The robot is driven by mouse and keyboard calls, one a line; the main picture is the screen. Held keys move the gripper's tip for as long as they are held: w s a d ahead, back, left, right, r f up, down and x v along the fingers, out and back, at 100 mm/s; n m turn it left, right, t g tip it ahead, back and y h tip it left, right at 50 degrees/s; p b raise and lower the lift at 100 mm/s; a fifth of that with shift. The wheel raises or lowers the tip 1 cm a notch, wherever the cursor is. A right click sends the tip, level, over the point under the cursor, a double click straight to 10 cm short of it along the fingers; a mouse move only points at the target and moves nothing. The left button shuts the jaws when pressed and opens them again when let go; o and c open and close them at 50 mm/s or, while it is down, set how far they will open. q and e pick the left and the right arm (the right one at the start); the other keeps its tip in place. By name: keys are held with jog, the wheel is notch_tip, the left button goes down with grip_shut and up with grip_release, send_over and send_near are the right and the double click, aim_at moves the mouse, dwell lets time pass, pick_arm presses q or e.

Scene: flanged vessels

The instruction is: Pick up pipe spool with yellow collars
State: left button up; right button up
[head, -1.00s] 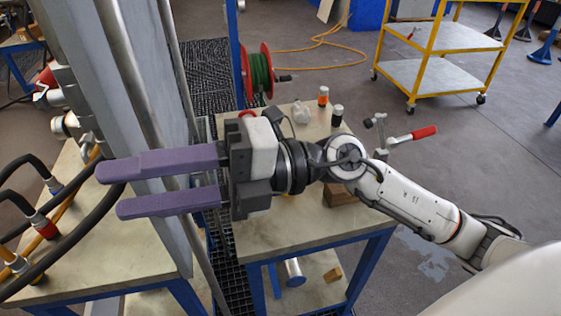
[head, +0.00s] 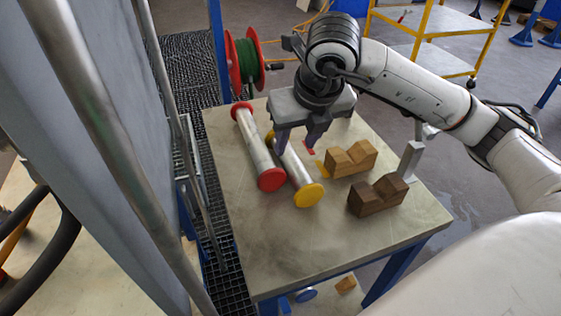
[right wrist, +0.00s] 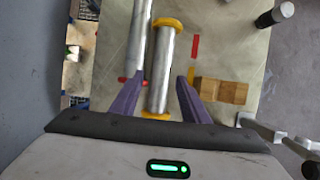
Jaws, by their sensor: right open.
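The pipe spool with yellow collars (head: 298,173) is a silver tube with yellow end flanges, lying on the bench. It lies beside a similar spool with red collars (head: 257,148). My right gripper (head: 296,150) is open and points down above the yellow-collared spool. In the right wrist view the yellow-collared spool (right wrist: 161,68) runs between the two purple fingers of the right gripper (right wrist: 153,92), with a gap to the right finger. Whether the fingers reach down beside the tube cannot be told. The left gripper is not in view.
Two wooden V-blocks, one lighter (head: 350,160) and one darker (head: 377,196), stand right of the spools on the bench (head: 285,245). A grey column (head: 95,120) rises at the left. A hose reel (head: 244,62) stands behind the bench. The bench's front part is clear.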

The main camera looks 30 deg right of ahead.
aim_at(294, 160)
jog(key=x, duration=0.4)
jog(key=shift+s, duration=0.25)
jog(key=x, duration=0.4)
jog(key=shift+s+d+f, duration=0.1)
jog(key=shift+d+f, duration=0.05)
jog(key=shift+f, duration=0.4)
jog(key=shift+w+f, duration=0.15)
jog(key=shift+w, duration=0.1)
jog(key=c, duration=1.1)
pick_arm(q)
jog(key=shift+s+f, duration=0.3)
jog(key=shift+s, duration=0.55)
pick_arm(e)
jog(key=shift+w+r, duration=0.1)
jog(key=shift+r, duration=0.15)
grip_shut()
